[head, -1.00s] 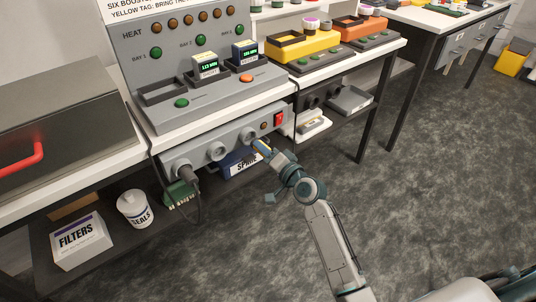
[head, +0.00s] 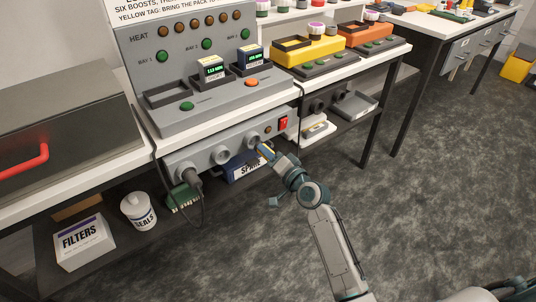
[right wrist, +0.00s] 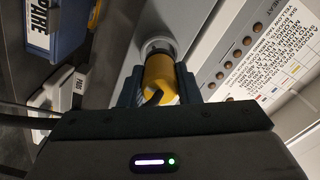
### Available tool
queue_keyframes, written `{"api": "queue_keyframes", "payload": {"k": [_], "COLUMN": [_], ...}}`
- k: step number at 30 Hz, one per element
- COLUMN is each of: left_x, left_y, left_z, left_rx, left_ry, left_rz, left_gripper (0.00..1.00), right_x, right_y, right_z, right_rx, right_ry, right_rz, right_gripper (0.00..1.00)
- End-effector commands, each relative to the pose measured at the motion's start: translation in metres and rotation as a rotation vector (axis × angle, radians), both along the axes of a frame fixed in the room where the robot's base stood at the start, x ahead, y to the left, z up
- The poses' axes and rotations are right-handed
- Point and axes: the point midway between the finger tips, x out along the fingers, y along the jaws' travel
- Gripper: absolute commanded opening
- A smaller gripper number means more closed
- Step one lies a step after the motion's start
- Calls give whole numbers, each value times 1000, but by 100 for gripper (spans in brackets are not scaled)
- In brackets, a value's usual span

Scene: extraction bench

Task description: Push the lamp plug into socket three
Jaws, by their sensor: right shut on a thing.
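The yellow lamp plug (head: 264,149) is between the fingers of my right gripper (head: 269,152), which is shut on it. In the right wrist view the plug (right wrist: 158,72) points at a round grey socket (right wrist: 157,46), its front end at the socket's ring; how deep it sits is hidden. In the head view this is socket three (head: 251,142), the rightmost on the grey strip (head: 236,146). Socket two (head: 220,156) is empty. A dark plug (head: 190,176) with a cable fills the leftmost socket. My left gripper is not in view.
A red switch (head: 283,124) is right of socket three on the strip. A blue SPARE box (head: 246,171) lies below it on the lower shelf. The grey heater unit (head: 190,118) stands on the bench above.

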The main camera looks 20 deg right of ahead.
Motion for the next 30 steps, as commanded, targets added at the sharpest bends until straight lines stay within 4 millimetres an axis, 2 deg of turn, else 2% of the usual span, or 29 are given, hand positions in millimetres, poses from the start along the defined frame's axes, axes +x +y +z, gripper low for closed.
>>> {"api": "queue_keyframes", "payload": {"k": [15,30], "left_x": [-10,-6], "left_y": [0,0], "left_z": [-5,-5], "left_rx": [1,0], "left_ry": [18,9], "left_rz": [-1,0], "left_gripper": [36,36], "right_x": [0,8], "right_y": [0,3], "right_z": [0,0], "right_rx": [0,0], "right_ry": [-1,-1], "right_rz": [0,0], "right_gripper": [0,0]}}
